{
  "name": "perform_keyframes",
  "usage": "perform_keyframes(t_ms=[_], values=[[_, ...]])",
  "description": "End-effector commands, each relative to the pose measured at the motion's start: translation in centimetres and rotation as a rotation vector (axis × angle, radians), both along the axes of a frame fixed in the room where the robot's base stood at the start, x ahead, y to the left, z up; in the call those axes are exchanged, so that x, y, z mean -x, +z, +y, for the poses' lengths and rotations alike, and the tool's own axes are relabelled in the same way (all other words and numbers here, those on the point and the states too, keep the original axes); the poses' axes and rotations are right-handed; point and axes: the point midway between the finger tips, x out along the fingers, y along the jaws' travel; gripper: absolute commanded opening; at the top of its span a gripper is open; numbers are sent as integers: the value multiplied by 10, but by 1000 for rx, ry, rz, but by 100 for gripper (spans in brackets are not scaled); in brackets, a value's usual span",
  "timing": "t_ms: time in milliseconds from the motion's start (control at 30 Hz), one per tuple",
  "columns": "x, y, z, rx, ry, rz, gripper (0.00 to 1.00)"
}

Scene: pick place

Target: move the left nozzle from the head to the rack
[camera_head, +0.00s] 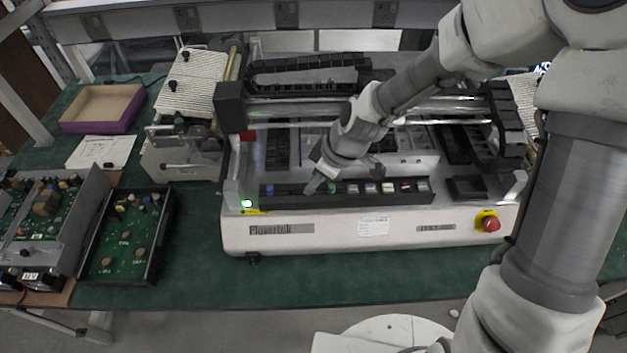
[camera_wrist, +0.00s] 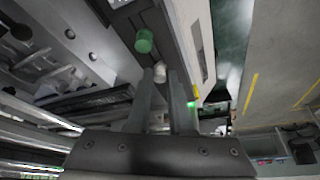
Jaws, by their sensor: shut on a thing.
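My gripper (camera_head: 312,187) points down at the dark nozzle rack (camera_head: 390,199) along the front of the white machine. In the wrist view my gripper (camera_wrist: 160,75) has its two fingers close together, with a small pale nozzle (camera_wrist: 160,71) between the tips. I cannot tell whether this nozzle is seated in the rack or just above it. A green nozzle (camera_head: 332,187) stands in the rack beside it and also shows in the wrist view (camera_wrist: 144,40). A blue nozzle (camera_head: 270,190) stands near the rack's left end. The placement head is not clearly made out.
The machine's gantry rail (camera_head: 430,103) runs behind my gripper. A red stop button (camera_head: 490,224) sits at the front right. A purple-sided box (camera_head: 100,108) and an open circuit-board tray (camera_head: 127,236) are on the left. The green bench strip in front is clear.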

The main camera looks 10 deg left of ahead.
Motion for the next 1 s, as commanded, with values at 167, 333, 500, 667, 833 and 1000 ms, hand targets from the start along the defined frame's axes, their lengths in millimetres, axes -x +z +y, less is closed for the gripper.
perform_keyframes(t_ms=[167,333,500,667,833,1000], values=[[0,0,0,0,0,0,0],[0,0,0,0,1,0,23],[0,0,0,0,1,0,54],[0,0,0,0,1,0,55],[0,0,0,0,1,0,35],[0,0,0,0,1,0,32]])
